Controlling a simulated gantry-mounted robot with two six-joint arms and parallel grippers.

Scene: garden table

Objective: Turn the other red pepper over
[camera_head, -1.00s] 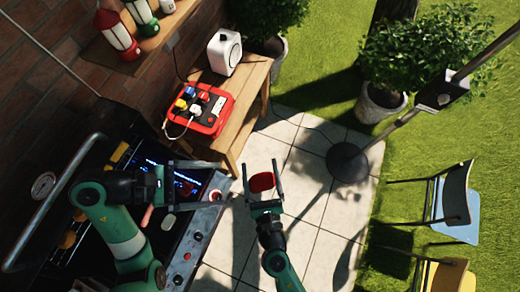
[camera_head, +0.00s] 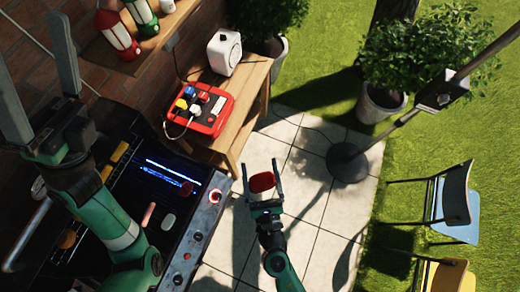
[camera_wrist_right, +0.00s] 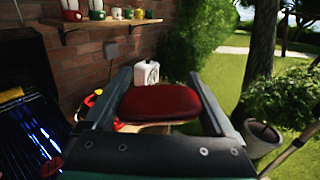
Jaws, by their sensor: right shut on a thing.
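My right gripper (camera_head: 263,177) is shut on a red pepper piece (camera_head: 262,183) and holds it up in the air above the paving, to the right of the grill. In the right wrist view the same red pepper (camera_wrist_right: 160,102) lies between the two fingers, its smooth red side showing. My left gripper (camera_head: 32,45) is open and empty, raised over the left of the grill near the brick wall. A small reddish piece (camera_head: 187,188), perhaps another red pepper, lies on the dark grill grate (camera_head: 145,190). My left arm hides part of the grill.
A sausage (camera_head: 149,215) and a pale piece (camera_head: 168,221) lie on the grill's near part. A wooden bench (camera_head: 254,90) behind carries a red power box (camera_head: 213,123) and a white speaker-like box (camera_head: 224,52). A lamp pole stands on a round base (camera_head: 348,162).

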